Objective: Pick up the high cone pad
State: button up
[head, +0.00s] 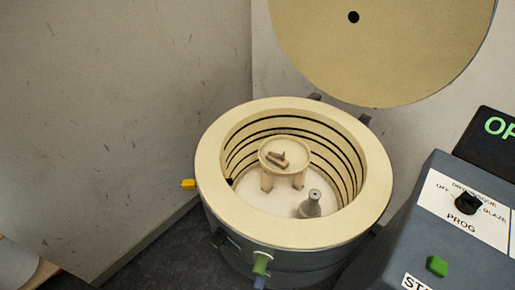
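A small grey-brown piece with an uneven, stepped top, which looks like the cone pad (268,159), lies on a round cream shelf (291,147). The shelf stands on short posts inside the open kiln (226,217), above the kiln floor. I see no second pad; part of the kiln floor is hidden by the shelf and the near wall. My gripper is not in view.
A grey bottle-shaped pot (312,206) stands on the kiln floor, right of the shelf. The round lid (400,60) is raised behind. A yellow plug (188,184) and green plug (261,263) stick out of the kiln wall. A control box (430,215) stands close on the right.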

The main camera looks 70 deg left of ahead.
aim_at(279, 160)
jog(key=u, duration=1.55)
